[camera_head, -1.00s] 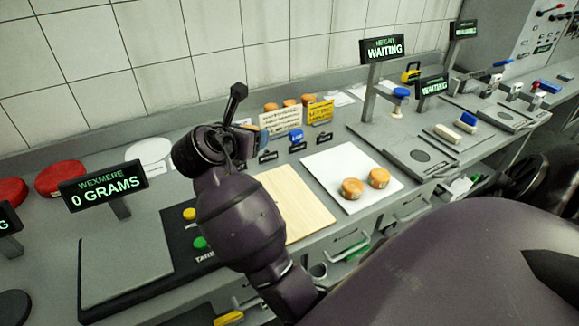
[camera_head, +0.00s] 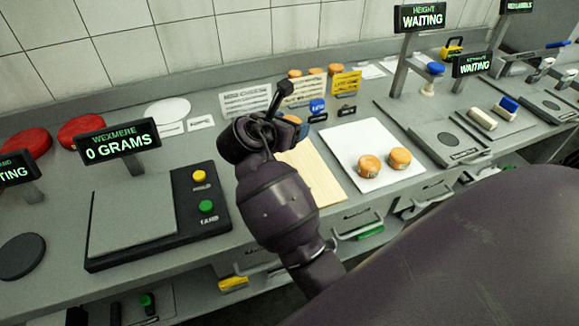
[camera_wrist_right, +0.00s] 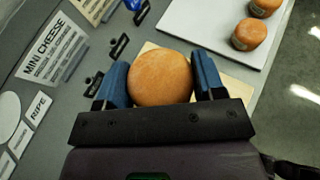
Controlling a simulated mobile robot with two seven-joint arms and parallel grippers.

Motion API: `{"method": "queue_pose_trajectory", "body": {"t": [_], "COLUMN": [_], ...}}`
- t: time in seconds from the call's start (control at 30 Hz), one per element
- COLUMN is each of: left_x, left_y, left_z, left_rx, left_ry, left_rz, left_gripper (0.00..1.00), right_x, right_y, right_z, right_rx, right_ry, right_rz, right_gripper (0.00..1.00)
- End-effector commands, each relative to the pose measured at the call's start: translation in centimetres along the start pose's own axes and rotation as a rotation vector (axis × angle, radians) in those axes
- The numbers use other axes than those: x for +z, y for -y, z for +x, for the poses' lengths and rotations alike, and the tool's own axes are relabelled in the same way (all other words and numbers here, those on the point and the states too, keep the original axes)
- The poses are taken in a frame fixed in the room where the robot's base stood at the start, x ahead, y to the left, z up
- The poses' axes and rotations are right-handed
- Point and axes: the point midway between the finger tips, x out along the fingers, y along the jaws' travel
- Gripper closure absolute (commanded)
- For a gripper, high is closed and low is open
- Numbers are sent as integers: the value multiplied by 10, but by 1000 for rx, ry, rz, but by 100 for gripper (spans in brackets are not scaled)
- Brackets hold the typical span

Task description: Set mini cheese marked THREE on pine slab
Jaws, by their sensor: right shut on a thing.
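My right gripper (camera_wrist_right: 160,85) is shut on an orange mini cheese (camera_wrist_right: 160,77), held between blue fingers. No number can be read on the side of the cheese that shows. The pine slab (camera_head: 318,178) is a pale wood board on the counter, left of a white board. Its edges show behind the held cheese in the wrist view (camera_wrist_right: 236,92). The gripper (camera_head: 294,122) is at the slab's far end in the head view, partly hidden by my wrist; its height above the slab is hard to tell. My left gripper is not in view.
Two orange cheeses (camera_head: 369,166) sit on the white board (camera_head: 345,142). More orange cheeses (camera_head: 315,72) stand at the back behind white and yellow cards (camera_head: 346,84). A scale (camera_head: 135,215) reading 0 grams is to the left. Gauges with WAITING signs (camera_head: 420,17) stand right.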

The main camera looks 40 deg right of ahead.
Motion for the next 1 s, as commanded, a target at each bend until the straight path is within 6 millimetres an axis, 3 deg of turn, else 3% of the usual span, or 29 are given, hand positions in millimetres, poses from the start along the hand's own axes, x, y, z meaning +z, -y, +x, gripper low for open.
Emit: {"method": "queue_pose_trajectory", "body": {"t": [0.03, 0.3, 1.0], "left_x": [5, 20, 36], "left_y": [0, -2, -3], "left_z": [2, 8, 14], "left_rx": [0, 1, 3], "left_ry": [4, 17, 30], "left_rz": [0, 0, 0], "left_gripper": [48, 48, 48], "right_x": [-14, -63, -118], "right_y": [1, 0, 0], "right_z": [6, 26, 49], "right_rx": [-3, -1, 1], "right_ry": [-2, -1, 0], "right_rz": [-6, -4, -1], "right_gripper": [66, 66, 66]}}
